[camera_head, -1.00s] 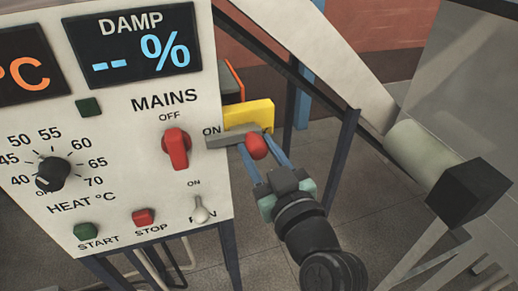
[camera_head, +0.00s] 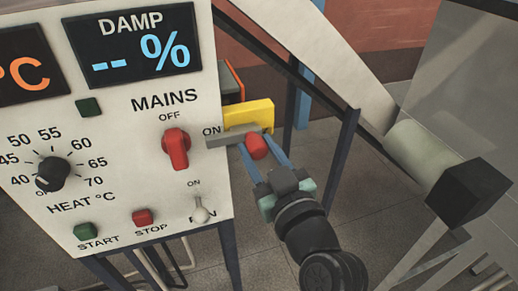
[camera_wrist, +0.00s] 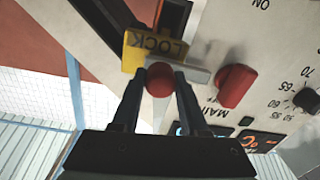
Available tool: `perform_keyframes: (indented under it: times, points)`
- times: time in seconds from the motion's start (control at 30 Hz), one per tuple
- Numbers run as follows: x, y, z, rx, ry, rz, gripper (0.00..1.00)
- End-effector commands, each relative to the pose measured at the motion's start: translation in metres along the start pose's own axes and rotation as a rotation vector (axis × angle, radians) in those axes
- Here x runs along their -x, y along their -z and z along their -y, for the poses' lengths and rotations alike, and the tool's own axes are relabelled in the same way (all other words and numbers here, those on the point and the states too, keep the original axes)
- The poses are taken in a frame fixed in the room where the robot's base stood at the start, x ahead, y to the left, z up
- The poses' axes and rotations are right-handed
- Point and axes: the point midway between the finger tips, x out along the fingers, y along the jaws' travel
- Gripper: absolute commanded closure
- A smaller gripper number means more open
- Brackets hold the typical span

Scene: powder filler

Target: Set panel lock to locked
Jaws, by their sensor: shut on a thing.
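The panel lock is a grey lever with a red knob (camera_head: 257,146) in front of a yellow plate (camera_head: 250,114) at the right edge of the control panel. The grey lever (camera_head: 226,140) lies nearly level and reaches left over the panel's edge. In the wrist view the yellow plate (camera_wrist: 150,50) reads LOCK, upside down. My gripper (camera_head: 256,151) is shut on the red knob, with one blue finger on each side. The red knob also shows between the fingertips in the wrist view (camera_wrist: 159,80).
The white control panel (camera_head: 120,190) carries a red MAINS switch (camera_head: 176,148) just left of the lever, a RUN toggle (camera_head: 201,211) and a heat dial (camera_head: 52,173). A dark frame post (camera_head: 342,160) stands close right of my gripper. A pale chute (camera_head: 325,55) slopes behind.

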Motion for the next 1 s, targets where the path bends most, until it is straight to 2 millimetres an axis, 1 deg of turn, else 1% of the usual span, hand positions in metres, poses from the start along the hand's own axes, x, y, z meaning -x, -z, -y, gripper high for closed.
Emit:
perform_keyframes:
  times: [0.1,0.3,0.4,0.63,0.67,0.7,0.8,1.0]
  points:
    - [0.0,0.0,0.004,-0.001,0.003,0.001,1.0]
    - [-0.002,0.004,0.032,-0.001,0.006,0.001,1.0]
    - [-0.002,0.005,0.036,-0.001,0.004,0.001,1.0]
    - [-0.002,0.005,0.037,-0.002,0.008,0.001,1.0]
    - [-0.002,0.005,0.037,-0.003,0.008,0.001,0.51]
    - [-0.002,0.005,0.037,-0.003,0.009,0.001,0.44]
    - [-0.002,0.005,0.036,-0.002,0.007,0.001,0.26]
    - [-0.002,0.005,0.035,-0.001,0.003,0.0,0.26]
